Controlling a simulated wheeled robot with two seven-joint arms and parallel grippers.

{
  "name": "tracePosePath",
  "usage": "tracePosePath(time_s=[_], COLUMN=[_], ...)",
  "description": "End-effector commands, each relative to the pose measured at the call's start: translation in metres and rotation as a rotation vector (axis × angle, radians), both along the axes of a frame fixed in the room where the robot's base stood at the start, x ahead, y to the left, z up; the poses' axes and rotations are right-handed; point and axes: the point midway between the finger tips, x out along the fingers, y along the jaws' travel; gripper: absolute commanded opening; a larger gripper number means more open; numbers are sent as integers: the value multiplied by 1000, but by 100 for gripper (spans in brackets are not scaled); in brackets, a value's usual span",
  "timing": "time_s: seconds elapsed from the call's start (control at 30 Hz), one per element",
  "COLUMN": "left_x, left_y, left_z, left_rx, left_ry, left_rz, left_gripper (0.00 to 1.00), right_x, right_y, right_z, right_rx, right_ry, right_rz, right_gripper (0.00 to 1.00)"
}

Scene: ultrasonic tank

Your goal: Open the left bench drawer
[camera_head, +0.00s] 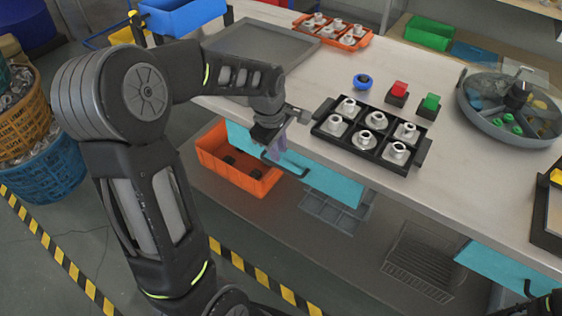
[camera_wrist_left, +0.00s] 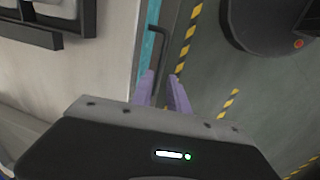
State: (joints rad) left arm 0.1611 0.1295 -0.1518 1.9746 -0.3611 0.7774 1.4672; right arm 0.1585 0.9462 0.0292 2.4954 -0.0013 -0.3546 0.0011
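The left bench drawer (camera_head: 331,184) has a teal front under the bench edge and looks closed. Its dark bar handle (camera_head: 291,169) is partly hidden by my left gripper (camera_head: 272,148). In the left wrist view, the handle (camera_wrist_left: 161,42) stands out from a narrow teal strip of the drawer front (camera_wrist_left: 148,40). My left gripper's purple fingers (camera_wrist_left: 163,80) are apart, with their tips close to the near end of the handle. I cannot tell whether they touch it. A dark piece at the bottom right corner of the head view seems to be part of my right arm; its fingers are not clear.
An orange bin (camera_head: 226,170) stands below the left drawer. A black tray with metal parts (camera_head: 327,128) sits on the bench above it. Another teal drawer (camera_head: 505,268) is at the right. Striped floor tape (camera_head: 247,270) crosses the open floor.

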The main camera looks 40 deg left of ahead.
Motion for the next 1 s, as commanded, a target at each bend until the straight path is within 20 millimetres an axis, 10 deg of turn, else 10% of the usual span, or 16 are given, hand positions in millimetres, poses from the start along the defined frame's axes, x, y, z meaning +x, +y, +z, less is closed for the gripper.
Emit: tracePosePath(time_s=[0.47, 1.0], left_x=[11, 12], left_y=[0, 0], left_z=[-63, -67], left_rx=[-1, 0], left_ry=[3, 0], left_rz=[1, 0], left_gripper=[20, 3], right_x=[0, 0], right_y=[0, 0], right_z=[6, 6], right_rx=[0, 0], right_ry=[0, 0], right_rz=[0, 0], right_gripper=[36, 36])
